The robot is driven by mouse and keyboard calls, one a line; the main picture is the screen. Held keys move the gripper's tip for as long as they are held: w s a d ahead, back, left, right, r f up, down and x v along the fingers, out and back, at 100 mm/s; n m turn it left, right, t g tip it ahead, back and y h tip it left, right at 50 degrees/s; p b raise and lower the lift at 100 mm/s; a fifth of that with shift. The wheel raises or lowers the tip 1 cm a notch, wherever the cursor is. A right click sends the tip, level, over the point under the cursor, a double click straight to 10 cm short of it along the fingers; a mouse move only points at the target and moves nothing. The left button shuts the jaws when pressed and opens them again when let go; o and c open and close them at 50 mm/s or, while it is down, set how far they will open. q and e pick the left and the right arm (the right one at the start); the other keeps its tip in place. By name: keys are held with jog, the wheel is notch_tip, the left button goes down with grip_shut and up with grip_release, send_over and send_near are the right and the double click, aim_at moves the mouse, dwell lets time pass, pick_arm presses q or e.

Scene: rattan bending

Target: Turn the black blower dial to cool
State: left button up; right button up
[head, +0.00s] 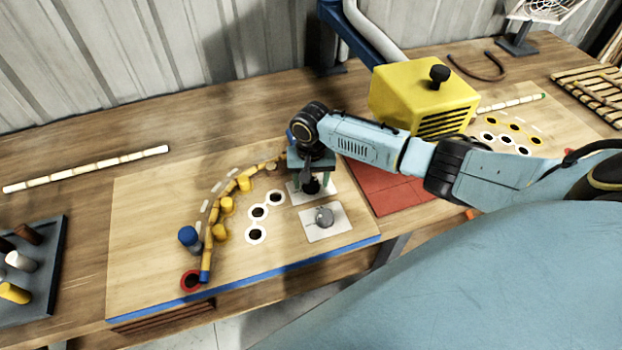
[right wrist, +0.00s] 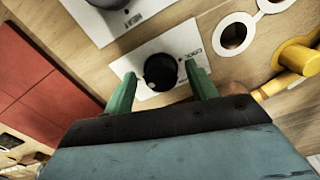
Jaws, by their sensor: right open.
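The black blower dial (right wrist: 160,72) is a round knob on a white plate (right wrist: 140,88) marked "COOL" at its right side in the right wrist view. In the head view the dial (head: 311,186) shows partly below my gripper, on its plate (head: 296,198). My right gripper (right wrist: 160,85) is open, with one green finger on each side of the dial. I cannot tell whether the fingers touch it. In the head view my right gripper (head: 312,178) points down over the dial. My left gripper is not in view.
A grey knob on a second white plate (head: 343,229) sits just in front. A curved rattan pole (head: 208,240) runs among yellow pegs on the left of the board. A red mat (head: 400,192) and yellow box (head: 415,100) stand right. A dark peg tray (head: 50,255) is far left.

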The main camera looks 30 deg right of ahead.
jog(key=c, duration=1)
